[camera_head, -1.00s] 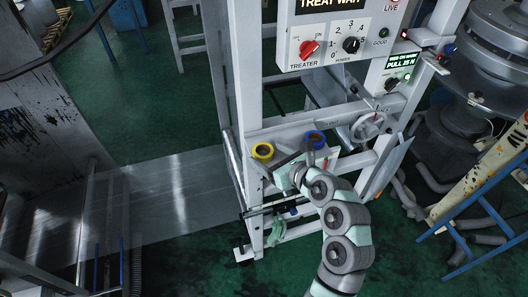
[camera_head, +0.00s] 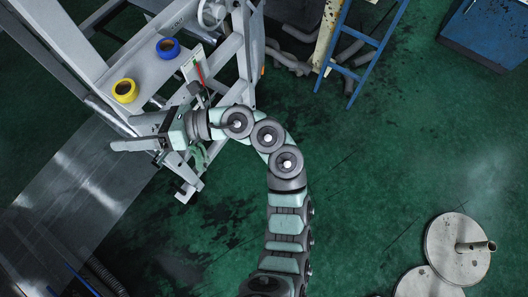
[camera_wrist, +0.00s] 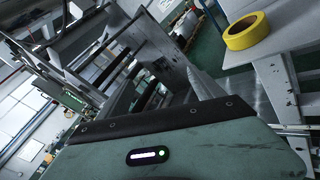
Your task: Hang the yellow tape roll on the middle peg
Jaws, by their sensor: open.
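The yellow tape roll (camera_head: 126,100) lies flat on the grey shelf of the frame, near its left edge. It also shows at the upper right of the wrist view (camera_wrist: 250,38). My gripper (camera_head: 123,132) is open and empty, just below the roll in the head view and apart from it, with its fingers pointing left. I cannot make out the middle peg in either current view.
A blue tape roll (camera_head: 160,50) lies farther back on the same shelf (camera_head: 143,72). A blue ladder (camera_head: 360,45) and metal discs (camera_head: 440,250) stand to the right. The green floor between is open.

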